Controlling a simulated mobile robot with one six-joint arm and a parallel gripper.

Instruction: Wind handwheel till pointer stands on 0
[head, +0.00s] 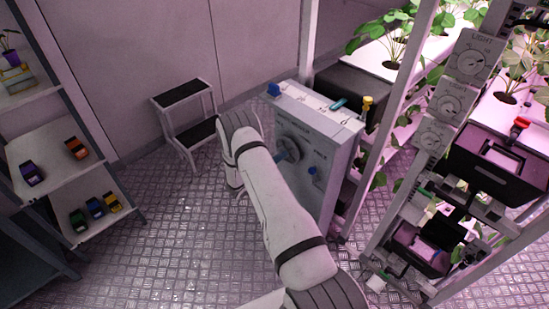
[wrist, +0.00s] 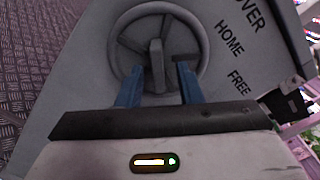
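The handwheel (wrist: 205,48) is a grey spoked ring on the face of a pale machine box. A grey grip (wrist: 157,62) stands out from it. My gripper (wrist: 160,72) is open, with its blue fingers at the near side of the wheel. The grip is between the fingertips, with gaps on both sides. In the head view the handwheel (head: 295,137) is partly covered by my arm, and a blue part of my gripper (head: 288,155) shows at it. The pointer and its 0 mark cannot be made out.
A step stool (head: 183,90) stands behind left.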

